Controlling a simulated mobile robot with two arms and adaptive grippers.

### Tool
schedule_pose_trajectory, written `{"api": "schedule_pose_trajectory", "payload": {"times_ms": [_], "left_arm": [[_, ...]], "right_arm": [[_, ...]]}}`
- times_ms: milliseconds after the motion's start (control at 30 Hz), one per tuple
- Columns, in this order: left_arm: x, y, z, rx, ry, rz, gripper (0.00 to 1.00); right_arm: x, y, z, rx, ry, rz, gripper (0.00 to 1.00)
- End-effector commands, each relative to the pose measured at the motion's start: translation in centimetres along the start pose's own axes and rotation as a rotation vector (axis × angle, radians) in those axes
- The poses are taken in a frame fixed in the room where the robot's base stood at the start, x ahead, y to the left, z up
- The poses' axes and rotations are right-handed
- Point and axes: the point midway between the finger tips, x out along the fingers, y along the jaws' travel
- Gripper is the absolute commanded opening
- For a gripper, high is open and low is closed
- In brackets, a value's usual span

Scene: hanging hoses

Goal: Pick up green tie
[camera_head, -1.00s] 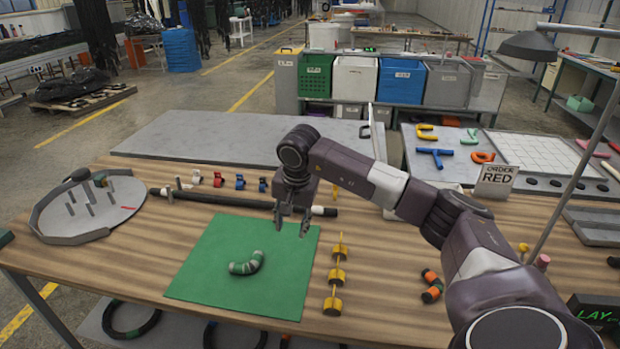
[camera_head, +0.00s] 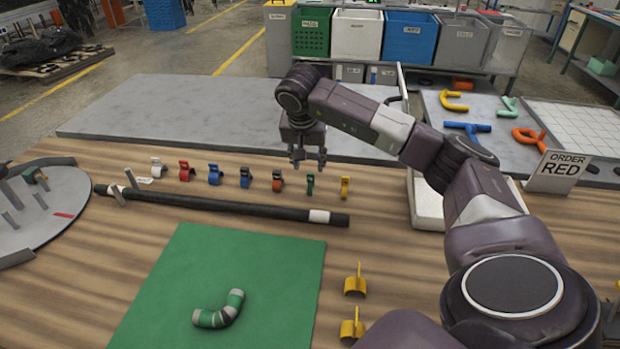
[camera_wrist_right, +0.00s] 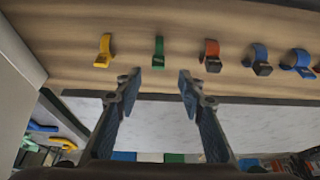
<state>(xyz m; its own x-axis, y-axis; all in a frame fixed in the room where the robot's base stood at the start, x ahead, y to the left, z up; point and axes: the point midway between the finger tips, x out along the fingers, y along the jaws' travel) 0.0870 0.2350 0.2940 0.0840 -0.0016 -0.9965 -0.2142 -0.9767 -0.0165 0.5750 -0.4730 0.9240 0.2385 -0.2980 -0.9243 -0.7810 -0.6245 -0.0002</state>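The green tie (camera_head: 310,184) is a small clip standing in a row of coloured ties on the wooden table. It also shows in the right wrist view (camera_wrist_right: 158,52), just beyond the fingertips and between their lines. My right gripper (camera_head: 308,164) points down over the row, close to the green tie and seemingly a little above and behind it. In the wrist view its two fingers (camera_wrist_right: 158,78) are apart with nothing between them. My left gripper is not in view.
An orange-black tie (camera_head: 278,180) and a yellow tie (camera_head: 345,187) flank the green one closely. A black hose (camera_head: 220,203) lies in front of the row. A green mat (camera_head: 262,262) holds a curved green hose piece (camera_head: 220,309). A grey board (camera_head: 180,112) lies behind.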

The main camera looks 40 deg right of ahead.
Motion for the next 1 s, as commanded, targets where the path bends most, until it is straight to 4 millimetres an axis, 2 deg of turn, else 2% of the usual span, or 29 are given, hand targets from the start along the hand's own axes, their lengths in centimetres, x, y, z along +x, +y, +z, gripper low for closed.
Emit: {"api": "schedule_pose_trajectory", "payload": {"times_ms": [133,333,600,900,1000], "left_arm": [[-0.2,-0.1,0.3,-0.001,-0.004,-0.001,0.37],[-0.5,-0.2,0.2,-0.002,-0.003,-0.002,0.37],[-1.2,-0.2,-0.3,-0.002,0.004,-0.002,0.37],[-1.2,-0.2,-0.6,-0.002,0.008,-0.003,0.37],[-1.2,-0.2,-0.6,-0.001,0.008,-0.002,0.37]], "right_arm": [[1.6,0.1,0.1,0.000,-0.004,0.002,0.36],[3.0,0.1,0.0,-0.001,-0.003,0.003,0.36],[6.8,0.2,0.0,0.000,-0.004,0.002,0.36],[7.3,0.2,-0.1,0.000,-0.001,0.001,0.36],[7.3,0.2,-0.1,0.000,-0.001,0.001,0.26]]}}
